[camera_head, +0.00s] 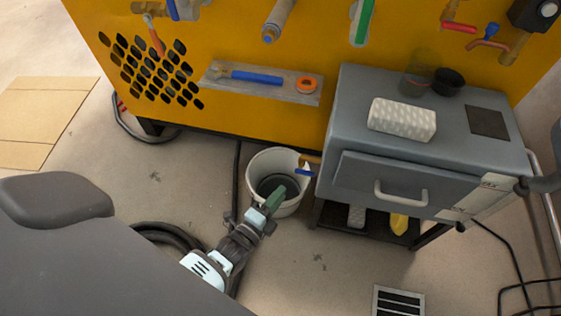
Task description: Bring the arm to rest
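My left gripper (274,198) reaches up from the lower left, with its tip over the rim of a white bucket (256,165) on the floor. The tip shows as a dark green piece against the bucket's dark inside. The gap between the fingers cannot be made out, so I cannot tell whether it is open, shut or holding anything. My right gripper is not in view.
A grey drawer cabinet (372,165) stands just right of the bucket, with a white textured block (402,119) and a dark cup (447,81) on top. The yellow panel (230,50) with valves rises behind. A floor grate (398,301) lies in front.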

